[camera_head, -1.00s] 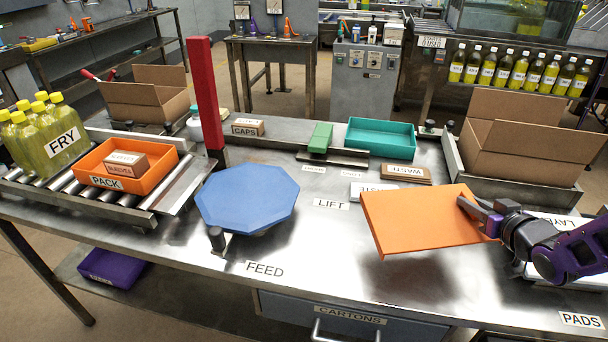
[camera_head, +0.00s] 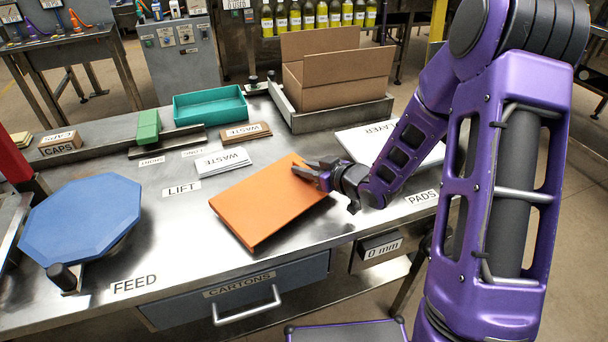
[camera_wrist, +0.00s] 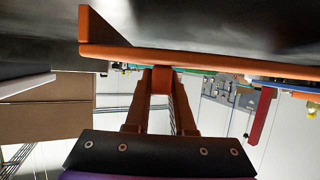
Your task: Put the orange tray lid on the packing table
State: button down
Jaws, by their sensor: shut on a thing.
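In the wrist view, the two fingers (camera_wrist: 161,84) pinch a small orange part of the lid, and the lid's edge (camera_wrist: 200,58) spans the picture close to the table surface. I cannot tell whether the lid touches the table or is just above it.
A blue octagonal plate (camera_head: 82,217) stands at left. A white layer sheet (camera_head: 372,140) lies behind my arm. Bare table shows left of the lid, near FEED.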

jog(key=shift+f, duration=0.8)
jog(key=shift+f, duration=0.15)
jog(key=c, duration=0.8)
grip_release()
jog(key=shift+o, duration=0.2)
jog(key=shift+r, duration=0.3)
jog(key=p+v, duration=0.1)
jog(key=v, duration=1.1)
